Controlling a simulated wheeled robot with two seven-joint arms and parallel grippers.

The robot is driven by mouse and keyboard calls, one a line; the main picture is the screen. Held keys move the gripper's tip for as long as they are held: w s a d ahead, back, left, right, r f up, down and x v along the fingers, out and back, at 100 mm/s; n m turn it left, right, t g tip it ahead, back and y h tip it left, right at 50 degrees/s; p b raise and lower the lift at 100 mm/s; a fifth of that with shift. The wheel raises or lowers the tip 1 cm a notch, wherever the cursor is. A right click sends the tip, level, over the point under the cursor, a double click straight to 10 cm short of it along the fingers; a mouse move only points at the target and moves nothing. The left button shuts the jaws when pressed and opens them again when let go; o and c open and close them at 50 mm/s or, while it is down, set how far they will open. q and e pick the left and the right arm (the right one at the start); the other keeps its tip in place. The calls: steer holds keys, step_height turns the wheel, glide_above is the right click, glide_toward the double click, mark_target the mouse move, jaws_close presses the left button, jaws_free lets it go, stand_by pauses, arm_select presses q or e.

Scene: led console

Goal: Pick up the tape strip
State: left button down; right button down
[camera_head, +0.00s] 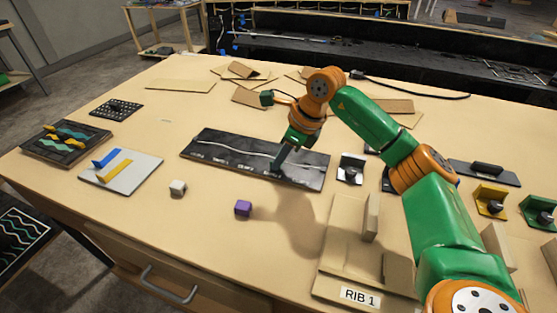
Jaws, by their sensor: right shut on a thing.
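The tape strip (235,148) looks like a thin, wavy white strip lying along a long dark board (205,153) in the middle of the table. My right gripper (279,169) points down at the right half of this board, with its jaws shut on the strip. The fingers hide the part of the strip between them, and I cannot tell whether that part is lifted. The strip shows on both sides of the fingers. My left gripper is not in view.
A purple cube (243,208) and a white cube (178,187) stand in front of the board. A white card (140,178) with blue and yellow pieces lies left. A tan fixture (345,265) labelled RIB 1 stands front right. Cardboard pieces (180,86) lie behind.

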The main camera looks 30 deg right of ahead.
stand_by(0.6)
steer(key=shift+w+r, duration=0.1)
steer(key=shift+r, duration=0.25)
steer(key=s+a+r, duration=0.4)
steer(key=s+r, duration=0.2)
steer(key=r, duration=0.2)
steer(key=s+a+r, duration=0.3)
steer(key=s+r, duration=0.3)
steer(key=r, duration=0.2)
steer(key=shift+a+r+p, duration=0.15)
steer(key=shift+a+p, duration=0.15)
steer(key=shift+a, duration=0.1)
steer(key=shift+w, duration=0.1)
